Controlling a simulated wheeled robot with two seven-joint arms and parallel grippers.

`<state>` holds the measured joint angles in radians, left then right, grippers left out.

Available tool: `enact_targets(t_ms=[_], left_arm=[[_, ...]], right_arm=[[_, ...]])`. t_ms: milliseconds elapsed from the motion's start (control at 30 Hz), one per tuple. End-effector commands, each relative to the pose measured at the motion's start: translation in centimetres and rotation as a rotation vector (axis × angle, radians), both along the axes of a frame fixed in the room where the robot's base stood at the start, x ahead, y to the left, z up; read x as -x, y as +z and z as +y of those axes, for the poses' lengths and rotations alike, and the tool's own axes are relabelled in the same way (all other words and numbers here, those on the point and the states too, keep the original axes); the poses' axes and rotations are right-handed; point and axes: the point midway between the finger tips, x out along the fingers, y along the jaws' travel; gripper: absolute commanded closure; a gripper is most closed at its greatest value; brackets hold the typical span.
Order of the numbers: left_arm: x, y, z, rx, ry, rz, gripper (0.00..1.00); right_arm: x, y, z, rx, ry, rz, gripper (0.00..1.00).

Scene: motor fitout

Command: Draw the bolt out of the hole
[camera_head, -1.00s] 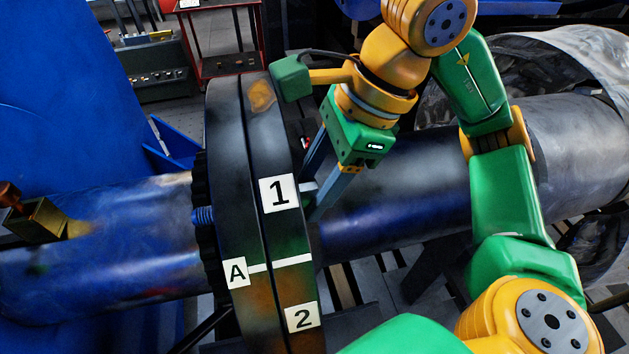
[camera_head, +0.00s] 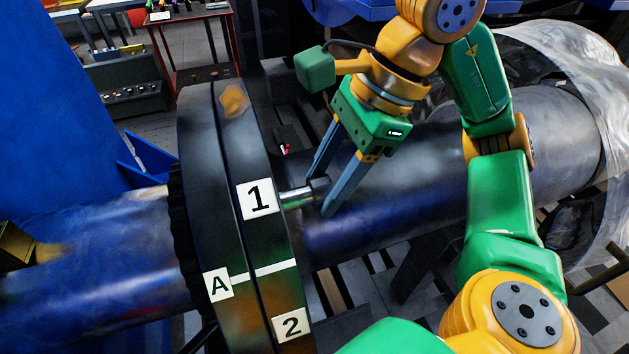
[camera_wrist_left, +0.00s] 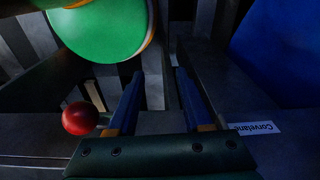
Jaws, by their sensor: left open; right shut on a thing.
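The bolt (camera_head: 297,196) is a bright metal shank with a darker head, sticking out from the right face of the black flange pair (camera_head: 200,150), beside label 1. My right gripper (camera_head: 320,182) is shut on the bolt's head, right of the flange. The shank bridges the gap between flange and fingers; whether its tip is still inside the hole is hidden. My left gripper (camera_wrist_left: 158,74) is open and empty in the left wrist view, away from the bolt; it is not visible in the head view.
A blue-stained pipe (camera_head: 110,250) runs left of the flange and a dark pipe (camera_head: 400,205) runs right, below my right gripper. A red cart (camera_head: 205,75) stands behind. The left wrist view shows a red knob (camera_wrist_left: 80,118) and a green rounded object (camera_wrist_left: 100,30).

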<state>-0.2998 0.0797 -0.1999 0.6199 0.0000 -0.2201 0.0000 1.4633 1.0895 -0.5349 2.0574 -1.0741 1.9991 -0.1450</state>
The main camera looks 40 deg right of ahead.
Motion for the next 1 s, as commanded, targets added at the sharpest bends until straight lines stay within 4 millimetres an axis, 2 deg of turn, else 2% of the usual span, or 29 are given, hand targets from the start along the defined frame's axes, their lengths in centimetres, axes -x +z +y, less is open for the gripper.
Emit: enact_targets(t_ms=[1000], left_arm=[[0.0, -0.1, 0.0, 0.0, 0.0, 0.0, 0.5]], right_arm=[[1.5, -0.1, -5.1, 0.004, -0.002, 0.004, 1.0]])
